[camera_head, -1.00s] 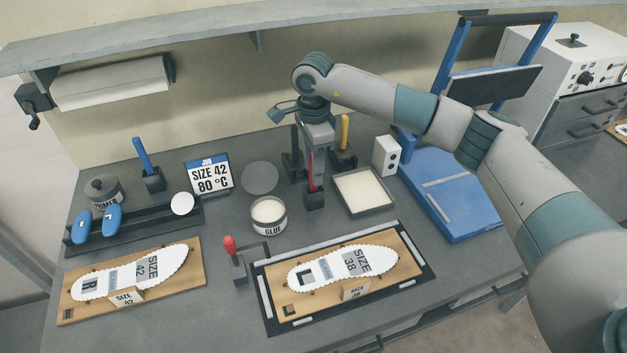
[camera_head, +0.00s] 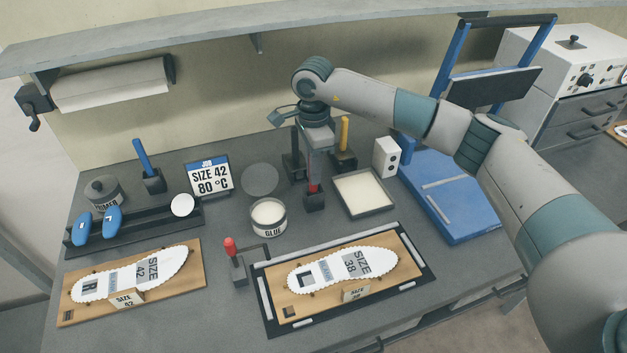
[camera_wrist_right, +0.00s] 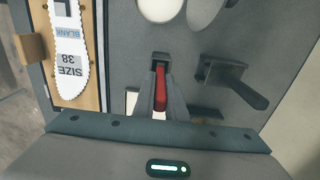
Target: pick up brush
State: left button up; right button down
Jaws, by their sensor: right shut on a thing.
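The brush (camera_head: 314,187) has a red handle and stands upright in a small black holder (camera_head: 314,202) behind the glue pot; its lower end is hidden in the holder. My right gripper (camera_head: 315,178) points down over it with its fingers on either side of the handle, shut on it. In the right wrist view the red handle (camera_wrist_right: 161,92) lies between the two grey fingers. My left gripper is not in view.
The glue pot (camera_head: 268,217) stands front left of the holder, and a pale-filled tray (camera_head: 363,209) to its right. Black-handled (camera_head: 295,140) and yellow-handled tools (camera_head: 344,130) stand close behind. A blue press (camera_head: 455,205) is at the right.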

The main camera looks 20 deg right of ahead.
jog(key=shift+r, duration=0.1)
